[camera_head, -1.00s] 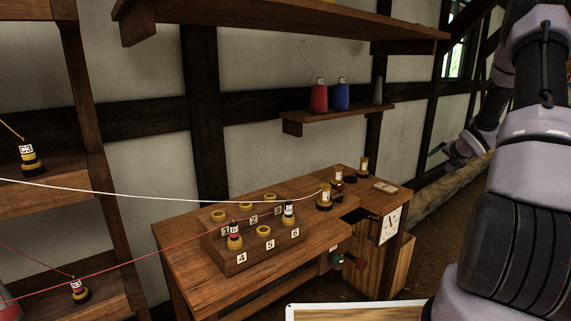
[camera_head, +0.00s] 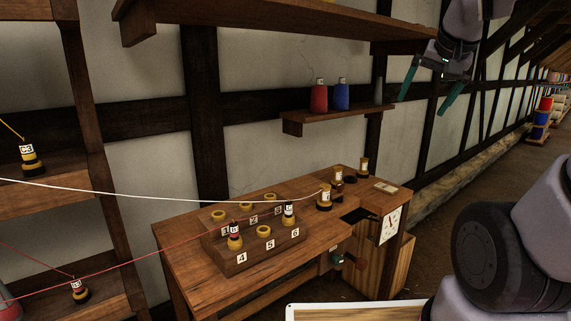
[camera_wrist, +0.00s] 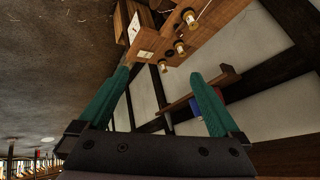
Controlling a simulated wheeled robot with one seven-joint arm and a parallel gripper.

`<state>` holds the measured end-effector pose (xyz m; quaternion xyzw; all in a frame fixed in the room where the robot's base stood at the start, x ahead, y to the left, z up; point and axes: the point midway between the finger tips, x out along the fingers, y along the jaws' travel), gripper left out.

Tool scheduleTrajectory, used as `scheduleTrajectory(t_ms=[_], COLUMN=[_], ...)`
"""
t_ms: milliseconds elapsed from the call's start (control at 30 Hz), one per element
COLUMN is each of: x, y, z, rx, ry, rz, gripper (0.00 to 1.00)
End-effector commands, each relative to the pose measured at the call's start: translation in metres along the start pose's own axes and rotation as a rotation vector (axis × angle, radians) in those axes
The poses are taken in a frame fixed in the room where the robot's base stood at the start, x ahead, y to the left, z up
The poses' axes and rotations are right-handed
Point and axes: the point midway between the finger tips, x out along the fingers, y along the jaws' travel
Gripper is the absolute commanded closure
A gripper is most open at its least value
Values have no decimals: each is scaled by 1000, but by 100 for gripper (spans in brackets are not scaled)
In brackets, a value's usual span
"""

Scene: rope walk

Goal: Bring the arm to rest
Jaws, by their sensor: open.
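My gripper (camera_head: 428,90) is at the upper right of the head view, in the air to the right of the small wall shelf. Its two green fingers are spread and point downward, with nothing between them. In the wrist view the gripper (camera_wrist: 160,95) also shows open and empty. Part of my arm fills the lower right of the head view.
A wooden bench (camera_head: 190,271) holds a numbered block (camera_head: 226,265) with several spools. A small shelf (camera_head: 340,115) carries red and blue cones. A long shelf (camera_head: 280,22) runs above, close to my gripper.

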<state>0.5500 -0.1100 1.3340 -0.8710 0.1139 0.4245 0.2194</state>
Motion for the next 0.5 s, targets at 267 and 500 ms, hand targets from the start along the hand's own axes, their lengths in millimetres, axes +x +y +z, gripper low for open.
scheduleTrajectory(t_ms=[267, 500], x=[-43, -46], y=[-12, -13], z=[78, 86], rx=[-75, -84], ry=[-105, -119], rz=[-132, -145], gripper=[1, 1])
